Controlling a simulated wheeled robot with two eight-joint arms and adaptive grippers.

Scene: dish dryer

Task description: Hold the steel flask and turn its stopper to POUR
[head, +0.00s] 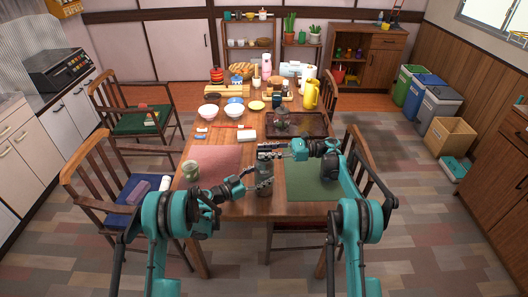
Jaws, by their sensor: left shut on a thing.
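The steel flask (264,202) is a dark grey upright cylinder near the front edge of the wooden table, between the pink and green mats. My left gripper (265,186) reaches in from the left and is shut on the flask's body, its fingers covering part of it. My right gripper (262,152) comes in from the right and points left, just above and behind the flask's top. Its two fingers look apart with nothing between them. The stopper and any POUR mark are too small to make out.
A pink mat (212,160) and a green mat (313,182) flank the flask. A dark tray (312,124) with a glass pot (281,123) lies behind my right gripper. Bowls and a yellow jug (311,94) stand farther back.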

